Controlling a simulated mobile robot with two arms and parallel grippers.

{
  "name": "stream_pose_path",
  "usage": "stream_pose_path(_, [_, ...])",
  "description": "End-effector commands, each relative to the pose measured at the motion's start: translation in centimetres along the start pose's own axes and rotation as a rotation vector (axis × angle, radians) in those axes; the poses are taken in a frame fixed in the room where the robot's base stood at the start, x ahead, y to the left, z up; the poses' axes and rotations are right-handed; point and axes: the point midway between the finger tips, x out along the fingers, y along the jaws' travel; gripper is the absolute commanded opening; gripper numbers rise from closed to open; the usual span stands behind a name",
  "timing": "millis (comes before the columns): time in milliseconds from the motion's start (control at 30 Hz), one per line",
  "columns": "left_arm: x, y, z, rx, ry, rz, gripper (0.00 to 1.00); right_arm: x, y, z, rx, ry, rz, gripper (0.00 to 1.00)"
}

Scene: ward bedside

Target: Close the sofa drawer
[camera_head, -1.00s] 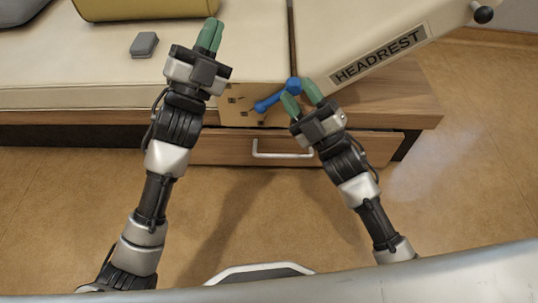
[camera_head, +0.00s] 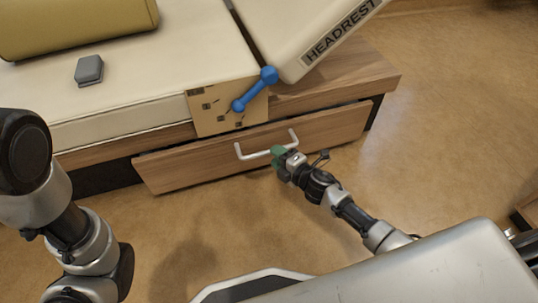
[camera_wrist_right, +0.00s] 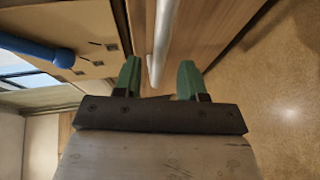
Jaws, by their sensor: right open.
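The sofa drawer (camera_head: 190,165) has a wooden front and stands a little out from the sofa base, with a dark gap above its left part. Its white bar handle (camera_head: 252,154) is on the front. My right gripper (camera_head: 278,153) is at the right half of the handle. In the right wrist view the open green fingers (camera_wrist_right: 160,82) point at the drawer front (camera_wrist_right: 205,30), with the handle (camera_wrist_right: 160,40) between them or just ahead; I cannot tell if they touch it. My left arm shows at the left edge, but its gripper is out of view.
A blue lever (camera_head: 254,90) sits on a wooden panel above the drawer. The tilted headrest (camera_head: 318,45) is at upper right. A grey box (camera_head: 89,70) and an olive bolster (camera_head: 75,25) lie on the cream sofa. The floor right of the drawer is clear.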

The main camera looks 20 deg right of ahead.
Motion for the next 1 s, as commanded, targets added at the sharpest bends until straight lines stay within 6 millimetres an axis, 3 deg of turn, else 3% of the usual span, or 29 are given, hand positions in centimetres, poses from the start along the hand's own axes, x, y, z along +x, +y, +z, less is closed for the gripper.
stream_pose_path(200, [-1.0,0.4,-0.8,0.002,0.011,0.004,0.00,3.1,-0.2,0.0,0.000,0.000,0.001,0.41])
stream_pose_path(600, [-1.2,0.4,-0.8,0.003,0.011,0.005,0.00,3.9,0.1,-0.1,0.000,0.001,0.000,0.41])
stream_pose_path(867, [-1.2,0.4,-0.8,0.002,0.012,0.005,0.00,3.8,0.1,-0.1,0.001,0.001,0.001,0.03])
stream_pose_path(1000, [-1.2,0.4,-0.8,0.002,0.011,0.005,0.00,3.8,0.1,-0.1,0.001,0.001,0.001,0.00])
